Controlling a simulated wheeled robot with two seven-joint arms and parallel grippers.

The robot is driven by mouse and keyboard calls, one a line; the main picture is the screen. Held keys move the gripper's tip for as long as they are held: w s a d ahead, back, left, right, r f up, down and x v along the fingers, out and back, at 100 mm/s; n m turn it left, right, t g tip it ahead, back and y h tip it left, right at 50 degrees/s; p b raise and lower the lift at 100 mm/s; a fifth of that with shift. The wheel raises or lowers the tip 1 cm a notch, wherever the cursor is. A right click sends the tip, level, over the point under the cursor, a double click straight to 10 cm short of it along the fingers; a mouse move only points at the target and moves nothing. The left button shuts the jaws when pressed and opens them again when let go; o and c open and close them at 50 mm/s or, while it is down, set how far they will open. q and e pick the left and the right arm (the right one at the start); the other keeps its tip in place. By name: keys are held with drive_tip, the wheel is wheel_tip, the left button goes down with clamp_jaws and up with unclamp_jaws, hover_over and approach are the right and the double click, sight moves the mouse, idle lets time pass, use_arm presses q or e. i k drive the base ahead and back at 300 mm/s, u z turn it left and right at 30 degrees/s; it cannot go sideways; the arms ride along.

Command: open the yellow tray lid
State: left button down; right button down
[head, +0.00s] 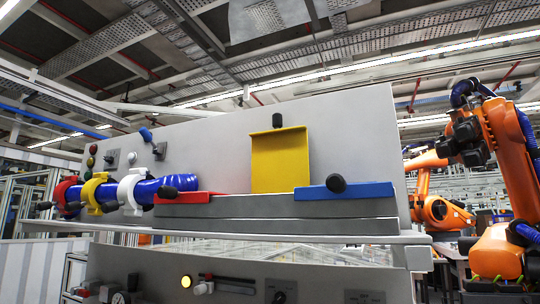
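The yellow tray lid (280,161) stands upright against the grey panel in the middle of the head view, with a black knob (277,121) at its top edge. It rises from the grey tray unit (280,227), between the red lid (190,197) on the left and the blue lid (346,191) on the right. The red and blue lids look flat. The inside of the tray below the yellow lid is hidden by the unit's front edge. Neither of my grippers is in view.
A blue hose (146,190) in red, yellow and white clamps runs left of the trays, with black handles sticking out. A grey panel (365,135) stands behind. Orange industrial arms (505,170) stand at the right. A lower control panel (140,270) is below.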

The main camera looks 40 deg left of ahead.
sight(280, 160)
drive_tip(key=z, duration=0.2)
drive_tip(key=k, duration=0.95)
drive_tip(key=u, duration=1.05)
